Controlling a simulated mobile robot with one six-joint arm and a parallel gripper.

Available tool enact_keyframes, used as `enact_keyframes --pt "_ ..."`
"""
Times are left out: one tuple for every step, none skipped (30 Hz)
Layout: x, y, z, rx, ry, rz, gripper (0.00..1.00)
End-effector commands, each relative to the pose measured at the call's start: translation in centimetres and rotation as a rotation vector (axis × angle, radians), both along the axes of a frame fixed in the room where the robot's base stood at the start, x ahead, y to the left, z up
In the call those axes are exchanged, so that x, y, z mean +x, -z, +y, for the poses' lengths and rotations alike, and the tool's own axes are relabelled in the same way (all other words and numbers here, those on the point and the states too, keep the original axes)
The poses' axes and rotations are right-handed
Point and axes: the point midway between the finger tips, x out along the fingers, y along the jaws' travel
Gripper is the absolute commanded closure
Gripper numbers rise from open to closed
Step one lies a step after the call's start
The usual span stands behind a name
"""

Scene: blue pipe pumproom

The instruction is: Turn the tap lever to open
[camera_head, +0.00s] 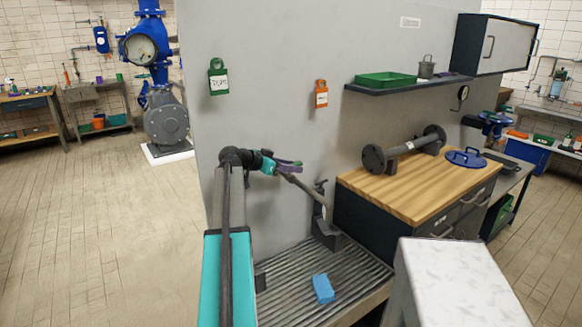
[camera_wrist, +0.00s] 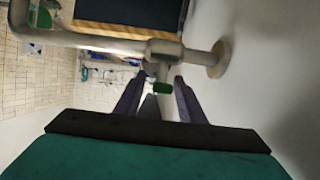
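The tap (camera_wrist: 165,50) is a grey metal body on a pipe that comes out of a round wall flange (camera_wrist: 220,58) in the wrist view. A small green-ended lever (camera_wrist: 163,88) sticks out of it toward me. My gripper (camera_wrist: 160,78) has its two purple fingers apart, one on each side of the green end, with gaps visible on both sides. In the head view my gripper (camera_head: 288,164) is beside the grey wall, at the upper end of the slanting tap pipe (camera_head: 303,188). The lever cannot be made out there.
Below is a ribbed drain grate (camera_head: 290,290) with a blue sponge (camera_head: 323,289) and a dark stand (camera_head: 325,232). To the right is a wooden-topped bench (camera_head: 400,195) with a flanged pipe (camera_head: 405,149). A white-topped block (camera_head: 460,275) stands in front. The left floor is clear.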

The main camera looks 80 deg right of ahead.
Motion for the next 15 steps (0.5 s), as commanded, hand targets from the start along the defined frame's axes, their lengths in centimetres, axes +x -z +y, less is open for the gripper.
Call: enact_keyframes --pt "0.00 0.01 0.00 0.000 0.000 0.000 0.64" --pt "0.00 0.01 0.00 0.000 0.000 0.000 0.64" --pt "-0.01 0.01 0.00 0.000 0.000 0.000 0.64" --pt "-0.01 0.01 0.00 0.000 0.000 0.000 0.64" --pt "-0.02 0.01 0.01 0.000 0.000 0.000 0.64" --pt "-0.02 0.00 0.01 0.000 0.000 0.000 0.71" --pt "-0.03 0.01 0.00 0.000 0.000 0.000 0.76" --pt "-0.03 0.01 0.00 0.000 0.000 0.000 0.81" --pt "-0.03 0.01 0.01 0.000 0.000 0.000 0.88" --pt "-0.03 0.01 0.01 0.000 0.001 0.000 0.93" --pt "-0.04 0.00 0.01 0.000 0.001 0.000 0.98" --pt "-0.05 0.00 0.01 0.000 0.001 0.000 1.00" --pt "-0.05 0.00 0.01 0.000 0.001 0.000 1.00" --pt "-0.06 0.00 0.02 0.000 0.001 0.000 1.00" --pt "-0.06 0.01 0.02 0.000 0.000 0.000 1.00"
